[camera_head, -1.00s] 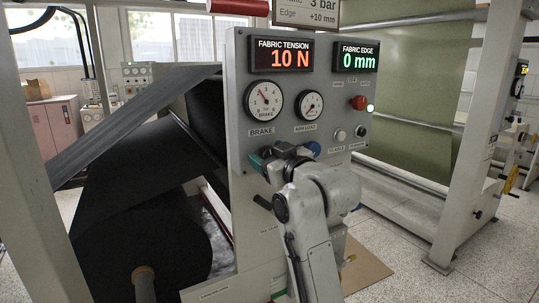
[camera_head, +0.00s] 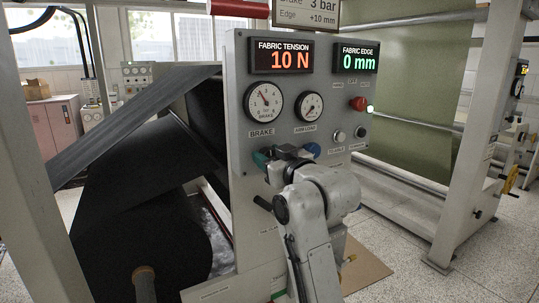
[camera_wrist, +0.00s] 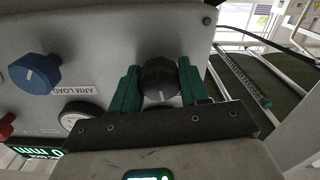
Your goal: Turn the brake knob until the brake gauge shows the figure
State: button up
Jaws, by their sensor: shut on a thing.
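The black brake knob (camera_wrist: 158,78) sits between the green fingers of my gripper (camera_wrist: 157,88) in the wrist view, with a finger on each side of it. In the head view my gripper (camera_head: 268,160) is at the panel below the brake gauge (camera_head: 263,101) and hides the knob. The gauge is a round white dial whose needle points up and left; its figures are too small to read exactly. A sign (camera_head: 309,11) at the top, cut off by the frame edge, reads brake 3 bar and edge +10 mm.
The grey panel (camera_head: 240,75) carries a fabric tension display (camera_head: 282,56) at 10 N and a fabric edge display (camera_head: 357,59) at 0 mm. An arm load gauge (camera_head: 310,107), a blue knob (camera_wrist: 35,74) and a red knob (camera_head: 358,103) are close by.

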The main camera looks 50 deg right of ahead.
jog(key=m+p, duration=0.2)
jog(key=m, duration=0.2)
jog(key=shift+r+p, duration=0.15)
jog(key=shift+p, duration=0.25)
jog(key=shift+m+p, duration=0.65)
jog(key=shift+m, duration=1.05)
jog(key=o, duration=1.1)
jog(key=shift+c, duration=0.2)
jog(key=b+v, duration=0.1)
jog(key=v, duration=0.9)
jog(key=shift+s, duration=0.4)
